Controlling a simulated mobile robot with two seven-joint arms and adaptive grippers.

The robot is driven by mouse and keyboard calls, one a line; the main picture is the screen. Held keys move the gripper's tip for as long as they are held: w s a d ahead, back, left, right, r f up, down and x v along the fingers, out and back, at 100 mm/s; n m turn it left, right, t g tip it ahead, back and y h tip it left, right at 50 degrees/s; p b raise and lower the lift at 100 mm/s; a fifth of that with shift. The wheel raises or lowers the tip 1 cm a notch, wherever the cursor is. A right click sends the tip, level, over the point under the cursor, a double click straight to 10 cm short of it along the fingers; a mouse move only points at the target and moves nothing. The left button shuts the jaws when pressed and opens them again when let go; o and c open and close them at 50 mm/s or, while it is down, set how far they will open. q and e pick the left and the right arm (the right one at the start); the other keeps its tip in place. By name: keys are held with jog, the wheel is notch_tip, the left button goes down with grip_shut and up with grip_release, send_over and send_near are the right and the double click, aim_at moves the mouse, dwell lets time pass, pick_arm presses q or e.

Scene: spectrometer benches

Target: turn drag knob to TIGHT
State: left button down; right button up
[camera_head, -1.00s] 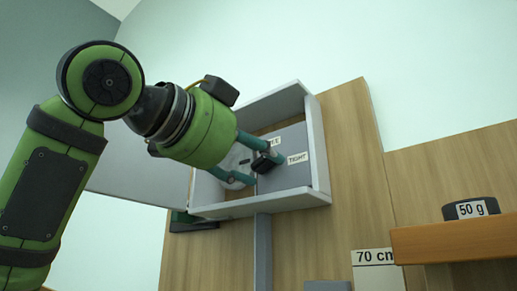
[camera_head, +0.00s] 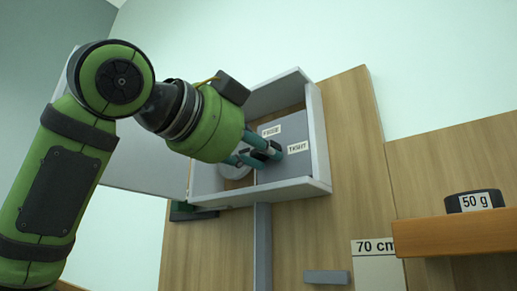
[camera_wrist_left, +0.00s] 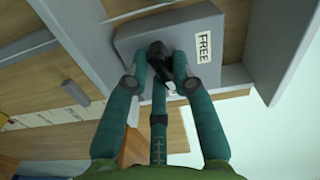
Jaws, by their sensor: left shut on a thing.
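The drag knob (camera_wrist_left: 159,50) is a small dark knob on a grey panel inside an open box; in the head view my fingers mostly hide it. A TIGHT label (camera_head: 298,147) and a FREE label (camera_head: 271,131) are on the panel. The FREE label also shows in the wrist view (camera_wrist_left: 203,45). My left gripper (camera_head: 268,150) reaches into the box from the left, its fingers shut on the knob. In the wrist view the left gripper (camera_wrist_left: 163,75) has a finger on each side of it. Where the knob points is unclear. My right gripper is not in view.
The grey box (camera_head: 322,135) has walls around the panel, close to my fingers. Its door (camera_head: 140,160) hangs open at left. A wooden shelf (camera_head: 455,236) with a black 50 g weight (camera_head: 472,202) is at right. A 70 cm label (camera_head: 374,246) is below.

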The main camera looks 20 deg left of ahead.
pick_arm(q)
jog(key=shift+m, duration=1.4)
jog(key=c, duration=1)
grip_release()
jog(key=shift+c, duration=0.2)
jog(key=shift+w, duration=0.15)
jog(key=v, duration=1.2)
